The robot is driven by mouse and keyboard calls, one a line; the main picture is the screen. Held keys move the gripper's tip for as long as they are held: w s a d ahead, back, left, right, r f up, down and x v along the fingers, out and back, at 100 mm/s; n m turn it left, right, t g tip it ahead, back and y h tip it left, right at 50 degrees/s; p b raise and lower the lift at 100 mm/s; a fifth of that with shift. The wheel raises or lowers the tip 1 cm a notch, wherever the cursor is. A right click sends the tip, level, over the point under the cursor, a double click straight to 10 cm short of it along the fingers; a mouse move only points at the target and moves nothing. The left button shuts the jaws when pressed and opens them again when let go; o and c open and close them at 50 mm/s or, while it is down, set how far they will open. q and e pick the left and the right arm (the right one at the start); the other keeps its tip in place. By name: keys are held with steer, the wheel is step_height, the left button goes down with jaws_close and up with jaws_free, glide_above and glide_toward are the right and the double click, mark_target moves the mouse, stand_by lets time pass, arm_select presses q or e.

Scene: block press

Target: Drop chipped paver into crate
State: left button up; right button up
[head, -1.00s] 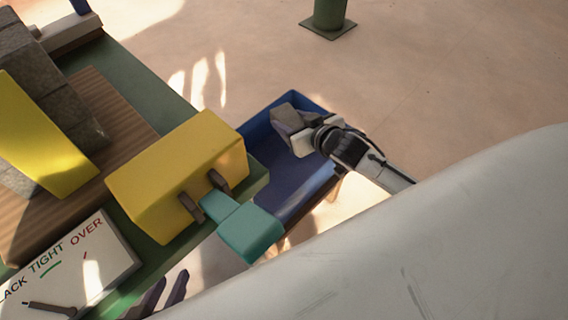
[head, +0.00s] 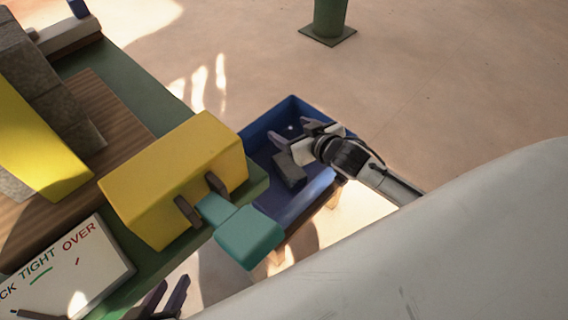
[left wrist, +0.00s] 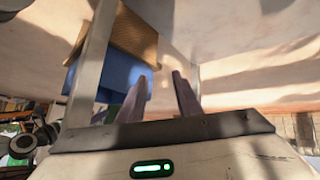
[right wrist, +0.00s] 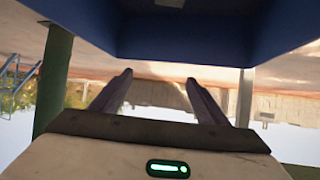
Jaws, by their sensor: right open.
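The chipped paver (head: 290,170), a small dark grey block, lies inside the blue crate (head: 262,130) in the head view. My right gripper (head: 292,134) is open above the crate, apart from the paver. Its spread, empty fingers (right wrist: 158,80) show in the right wrist view, with the blue crate wall (right wrist: 190,45) above them. My left gripper (head: 165,298) is at the bottom edge of the head view, below the bench. Its fingers (left wrist: 158,88) are apart and empty in the left wrist view.
A yellow press block (head: 170,175) with a teal handle (head: 245,235) stands on the green bench left of the crate. Grey pavers (head: 45,85) are stacked behind a yellow plate (head: 35,145). A gauge board (head: 75,265) lies in front. A green post (head: 328,20) stands behind.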

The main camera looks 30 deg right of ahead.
arm_select(q)
steer(key=a+r+p, duration=0.1)
steer(key=s+a+r+t+p, duration=0.1)
steer(key=p, duration=0.1)
steer(key=shift+s+r+n+y, duration=0.15)
steer(key=shift+n+y, duration=0.15)
arm_select(e)
steer(key=v, duration=1)
steer(key=shift+r, duration=0.3)
arm_select(q)
steer(key=shift+s, duration=0.1)
